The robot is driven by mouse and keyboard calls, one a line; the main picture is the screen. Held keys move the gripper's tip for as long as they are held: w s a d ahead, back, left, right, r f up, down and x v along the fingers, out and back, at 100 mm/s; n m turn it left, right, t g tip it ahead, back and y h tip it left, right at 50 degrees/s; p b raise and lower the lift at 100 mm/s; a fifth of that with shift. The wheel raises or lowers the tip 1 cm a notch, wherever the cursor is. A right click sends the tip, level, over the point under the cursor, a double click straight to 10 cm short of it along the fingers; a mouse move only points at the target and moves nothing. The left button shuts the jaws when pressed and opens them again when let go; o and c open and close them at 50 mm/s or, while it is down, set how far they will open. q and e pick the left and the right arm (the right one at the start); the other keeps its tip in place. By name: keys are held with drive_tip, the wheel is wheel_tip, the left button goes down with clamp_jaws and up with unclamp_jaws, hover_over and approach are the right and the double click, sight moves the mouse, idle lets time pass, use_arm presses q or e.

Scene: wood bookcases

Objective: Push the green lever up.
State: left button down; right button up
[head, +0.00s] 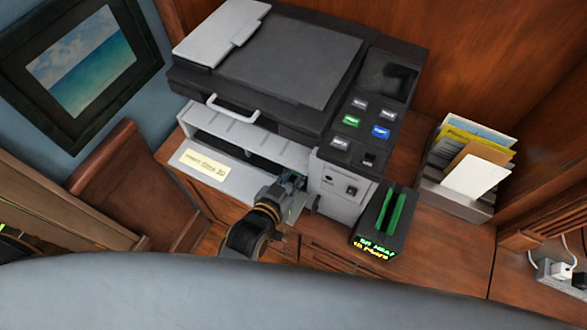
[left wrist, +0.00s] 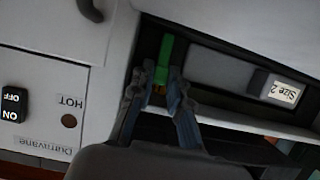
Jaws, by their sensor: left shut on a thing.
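The green lever (left wrist: 165,52) stands in a dark slot on the front of the office machine (head: 345,190), as the left wrist view shows. My left gripper (left wrist: 161,82) has its two fingers closed around the lever's lower part. The lever's upper part shows beyond the fingertips. In the head view my left gripper (head: 291,183) reaches the machine's front, beside the grey side panel, and mostly hides the lever. My right gripper is not in view.
A black holder with two green strips (head: 392,212) stands right of the machine. A file box (head: 457,198) with papers is farther right. The left wrist view shows an ON/OFF switch (left wrist: 13,104) and a "Size 2" label (left wrist: 284,92). A brown chair (head: 130,180) is at left.

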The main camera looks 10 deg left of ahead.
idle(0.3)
use_arm(q)
drive_tip(key=c, duration=1.6)
unclamp_jaws()
drive_tip(key=shift+o, duration=0.2)
drive_tip(key=v, duration=1.2)
drive_tip(key=shift+r, duration=0.1)
